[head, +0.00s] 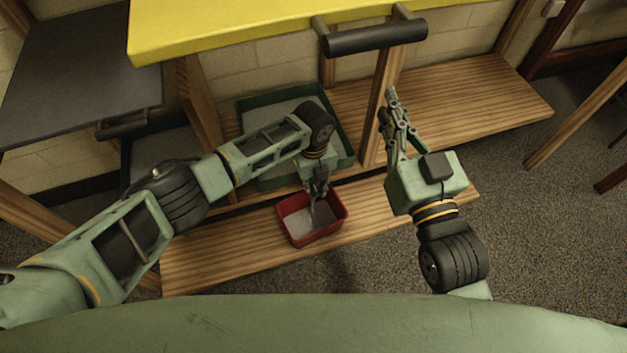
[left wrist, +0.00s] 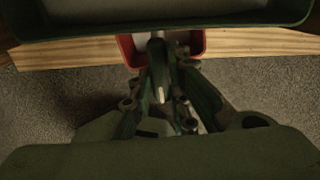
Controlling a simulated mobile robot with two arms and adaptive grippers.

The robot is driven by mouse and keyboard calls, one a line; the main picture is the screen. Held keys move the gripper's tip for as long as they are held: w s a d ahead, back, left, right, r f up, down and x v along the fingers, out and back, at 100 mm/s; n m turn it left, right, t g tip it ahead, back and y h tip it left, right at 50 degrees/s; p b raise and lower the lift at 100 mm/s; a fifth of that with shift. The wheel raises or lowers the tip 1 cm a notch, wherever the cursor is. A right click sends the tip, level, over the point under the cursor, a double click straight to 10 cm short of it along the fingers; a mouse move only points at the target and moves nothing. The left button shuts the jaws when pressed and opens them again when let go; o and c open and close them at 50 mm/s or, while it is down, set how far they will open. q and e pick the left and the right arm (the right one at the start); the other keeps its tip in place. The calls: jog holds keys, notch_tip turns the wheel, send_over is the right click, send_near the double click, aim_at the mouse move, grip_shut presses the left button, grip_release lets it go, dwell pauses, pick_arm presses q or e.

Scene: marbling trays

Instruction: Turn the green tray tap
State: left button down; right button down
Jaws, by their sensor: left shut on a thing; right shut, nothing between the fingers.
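The green tray (head: 345,128) stands on the wooden rack behind my left forearm. Its front wall (left wrist: 245,20) crosses the top of the left wrist view. My left gripper (head: 320,188) is at the front of this tray, above a red container (head: 341,205). In the left wrist view its fingers (left wrist: 162,88) are shut around a slim pale-tipped part, which looks like the tap (left wrist: 157,55). The fingers hide most of it, so I cannot tell how far it is turned. My right gripper (head: 391,95) is shut and empty, right of the tray, by a wooden post.
The red container sits on the front plank (head: 215,265). A yellow panel (head: 210,30) with a black handle (head: 375,37) overhangs the back. A dark panel (head: 80,70) and a blue-edged tray (head: 125,160) are at left. The right-hand shelf (head: 480,100) is bare.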

aim_at(313, 184)
pick_arm(q)
jog(key=shift+s+m, duration=0.1)
jog(key=shift+m, duration=0.3)
jog(key=c, duration=1.7)
grip_release()
jog(key=shift+r, duration=0.1)
notch_tip(313, 184, up, 12)
jog(key=shift+f, duration=0.1)
